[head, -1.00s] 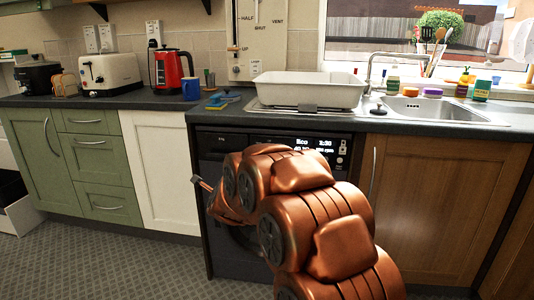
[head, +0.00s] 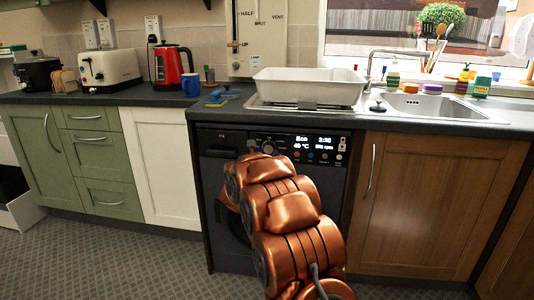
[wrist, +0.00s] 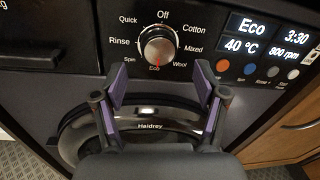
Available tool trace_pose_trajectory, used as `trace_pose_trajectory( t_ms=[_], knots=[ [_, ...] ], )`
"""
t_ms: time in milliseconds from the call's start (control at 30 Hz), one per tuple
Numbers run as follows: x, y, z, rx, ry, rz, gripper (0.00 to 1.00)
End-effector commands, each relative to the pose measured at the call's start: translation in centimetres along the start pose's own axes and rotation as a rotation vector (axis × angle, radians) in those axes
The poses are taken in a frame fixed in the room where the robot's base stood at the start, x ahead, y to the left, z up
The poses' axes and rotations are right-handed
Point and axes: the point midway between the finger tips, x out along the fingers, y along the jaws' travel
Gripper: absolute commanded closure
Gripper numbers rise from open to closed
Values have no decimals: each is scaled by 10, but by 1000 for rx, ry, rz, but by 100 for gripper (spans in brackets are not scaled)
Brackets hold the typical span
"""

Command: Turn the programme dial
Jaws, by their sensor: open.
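The programme dial (wrist: 158,46) is a round silver knob on the washing machine's black panel, ringed by labels such as Off, Cotton, Wool, Eco and Rinse. A red mark at its bottom edge points to Eco. In the head view the dial (head: 268,147) shows just above my copper arm. My gripper (wrist: 160,82) is open and empty in the wrist view, its two purple-padded fingers apart below the dial, left and right of it. The fingers do not visibly touch the dial. In the head view the gripper is hidden behind my arm.
The lit display (wrist: 264,37) reads Eco, 3:30, 40 °C and 800 rpm. Several round buttons (wrist: 250,68) lie below it. The machine's round door (wrist: 130,125) is under the gripper. The worktop (head: 225,112) overhangs above, with a wooden cupboard (head: 425,200) to the right.

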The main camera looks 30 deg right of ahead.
Motion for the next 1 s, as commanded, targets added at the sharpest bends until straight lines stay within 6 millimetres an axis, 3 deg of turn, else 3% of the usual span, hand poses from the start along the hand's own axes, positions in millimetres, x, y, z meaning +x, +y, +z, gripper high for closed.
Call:
trace_pose_trajectory(
  t_ms=[300,767,1000],
  knots=[
    [31,0,0,-1,0,0,28],
    [38,1,1,-1,-2,3,28],
    [38,1,1,-1,-1,3,51]
  ],
)
